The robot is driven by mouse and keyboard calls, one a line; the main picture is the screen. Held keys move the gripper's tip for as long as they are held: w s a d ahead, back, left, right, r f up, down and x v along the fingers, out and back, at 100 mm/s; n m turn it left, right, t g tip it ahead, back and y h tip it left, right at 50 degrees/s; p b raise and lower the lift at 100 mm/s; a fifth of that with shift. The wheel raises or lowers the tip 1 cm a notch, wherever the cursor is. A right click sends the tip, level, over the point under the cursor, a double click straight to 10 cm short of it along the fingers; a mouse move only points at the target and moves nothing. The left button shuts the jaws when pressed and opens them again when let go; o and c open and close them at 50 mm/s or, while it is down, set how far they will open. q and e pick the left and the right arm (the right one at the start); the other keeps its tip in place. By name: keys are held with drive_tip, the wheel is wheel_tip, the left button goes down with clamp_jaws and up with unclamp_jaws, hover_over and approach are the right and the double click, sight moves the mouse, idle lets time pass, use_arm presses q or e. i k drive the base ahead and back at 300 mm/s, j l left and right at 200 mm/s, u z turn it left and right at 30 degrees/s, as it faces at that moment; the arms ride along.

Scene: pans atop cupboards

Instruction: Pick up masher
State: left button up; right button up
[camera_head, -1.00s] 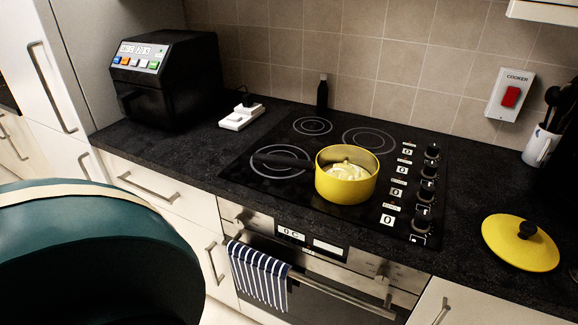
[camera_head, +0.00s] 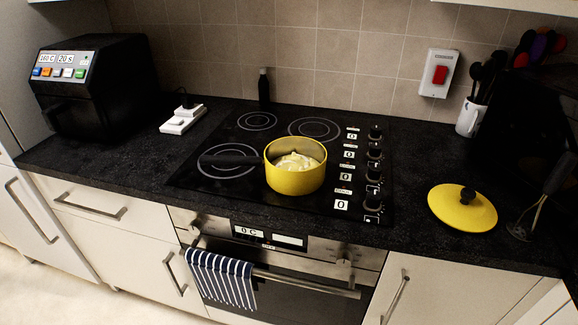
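What looks like the masher (camera_head: 541,200), with a dark handle and thin metal lower part, is at the right end of the black counter. It leans or lies near the large dark object behind it; its exact pose is hard to tell. A yellow pot (camera_head: 296,176) with pale food inside stands on the black hob (camera_head: 226,187). Its handle points left. Neither of my grippers is in view.
A yellow lid (camera_head: 462,210) with a black knob lies on the counter (camera_head: 419,240) right of the hob. A white mug (camera_head: 470,118) of dark utensils stands behind it. A black appliance (camera_head: 97,90) is at left. A striped towel (camera_head: 222,279) hangs on the oven handle.

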sight(519, 230)
drive_tip(key=z, duration=1.5)
